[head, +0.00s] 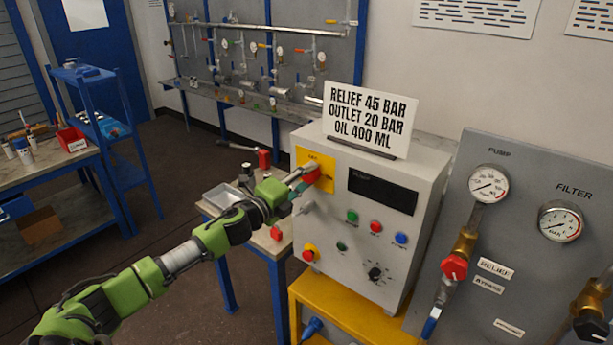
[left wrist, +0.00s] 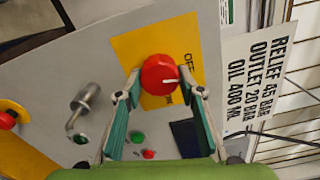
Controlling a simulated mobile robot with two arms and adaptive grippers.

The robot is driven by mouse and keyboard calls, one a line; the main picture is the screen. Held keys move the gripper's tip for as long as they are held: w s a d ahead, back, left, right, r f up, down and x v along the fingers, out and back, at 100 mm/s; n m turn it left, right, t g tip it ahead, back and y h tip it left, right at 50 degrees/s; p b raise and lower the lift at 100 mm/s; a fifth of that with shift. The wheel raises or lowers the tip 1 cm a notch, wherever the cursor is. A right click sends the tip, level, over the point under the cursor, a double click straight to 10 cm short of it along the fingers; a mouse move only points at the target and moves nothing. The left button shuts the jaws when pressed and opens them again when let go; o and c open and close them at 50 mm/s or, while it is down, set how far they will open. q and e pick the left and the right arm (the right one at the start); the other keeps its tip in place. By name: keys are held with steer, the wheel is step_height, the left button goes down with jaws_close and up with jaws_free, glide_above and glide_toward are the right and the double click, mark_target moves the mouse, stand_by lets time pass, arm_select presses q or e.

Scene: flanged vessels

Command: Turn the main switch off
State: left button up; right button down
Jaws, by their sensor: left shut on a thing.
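The main switch is a red rotary knob (head: 312,174) on a yellow plate (head: 327,166) at the upper left of the grey control box's front. In the left wrist view the round red knob (left wrist: 160,74) sits on the yellow plate (left wrist: 126,48), with "OFF" and partly covered lettering beside it. A white mark on the knob points right in that view, roughly between the two labels. My left gripper (head: 302,180) is shut on the knob, its green-padded fingers (left wrist: 165,92) on either side of it. My right gripper is not in view.
The control box (head: 425,180) carries a dark display, several buttons and a sign (head: 368,118) on top. A red stop button (head: 309,254) on yellow and a metal padlock-like part (left wrist: 84,105) are nearby. A gauge panel (head: 530,240) stands right.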

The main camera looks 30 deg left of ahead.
arm_select(q)
steer(key=shift+r+n, duration=0.15)
steer(key=shift+n, duration=1.05)
steer(key=shift+p, duration=0.3)
steer(key=o, duration=1.1)
steer(key=shift+a, duration=0.1)
steer(key=shift+s+f, duration=0.2)
steer(key=shift+s, duration=0.25)
steer(key=s, duration=1.1)
steer(key=shift+a, duration=0.45)
